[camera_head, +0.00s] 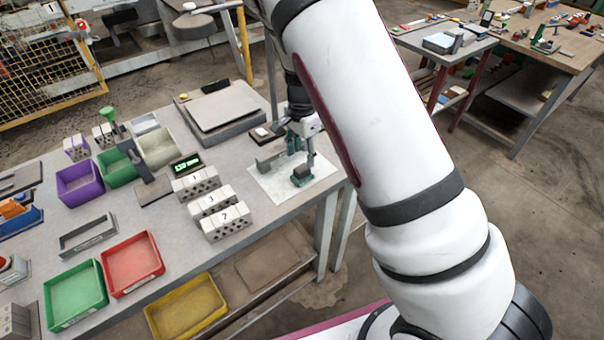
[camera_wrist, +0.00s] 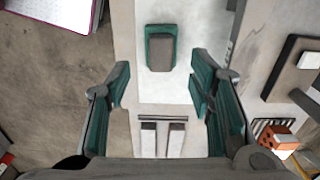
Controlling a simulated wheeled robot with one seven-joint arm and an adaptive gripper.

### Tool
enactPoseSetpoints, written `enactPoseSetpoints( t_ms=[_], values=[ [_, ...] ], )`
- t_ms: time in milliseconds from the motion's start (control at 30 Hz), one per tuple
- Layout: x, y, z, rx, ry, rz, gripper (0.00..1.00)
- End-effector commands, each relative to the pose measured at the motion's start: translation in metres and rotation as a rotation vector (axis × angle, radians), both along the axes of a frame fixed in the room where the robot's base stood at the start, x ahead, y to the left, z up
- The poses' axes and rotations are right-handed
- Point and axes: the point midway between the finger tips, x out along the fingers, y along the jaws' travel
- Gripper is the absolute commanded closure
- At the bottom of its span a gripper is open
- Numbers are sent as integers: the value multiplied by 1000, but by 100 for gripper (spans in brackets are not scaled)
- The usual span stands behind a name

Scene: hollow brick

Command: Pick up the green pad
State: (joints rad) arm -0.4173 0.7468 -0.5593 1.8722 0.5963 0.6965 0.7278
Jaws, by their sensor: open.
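The green pad (camera_wrist: 161,48) shows in the wrist view as a small block with a teal rim and a grey middle, lying on a white sheet (camera_wrist: 180,89). It also shows in the head view (camera_head: 301,178), near the right end of the table. My gripper (camera_wrist: 160,84) is open and empty, its teal-lined fingers spread wider than the pad. In the wrist view the pad lies beyond the fingertips, roughly centred between them. In the head view my gripper (camera_head: 300,147) hangs above the sheet, partly hidden by my arm.
White numbered hollow bricks (camera_head: 223,220) stand left of the sheet. A grey plate (camera_head: 222,107) lies behind it. A grey holder with two pale bars (camera_wrist: 162,136) is between my fingers in the wrist view. The table's edge (camera_head: 320,187) is close on the right.

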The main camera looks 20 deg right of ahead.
Motion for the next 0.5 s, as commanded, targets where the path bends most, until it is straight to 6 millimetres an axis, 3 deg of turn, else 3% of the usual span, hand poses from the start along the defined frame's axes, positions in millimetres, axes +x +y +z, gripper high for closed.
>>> enactPoseSetpoints(
  t_ms=[267,500],
  values=[
    [-1,-1,-19,-1,2,0,52],
    [1,0,-51,-1,1,0,52]
  ],
)
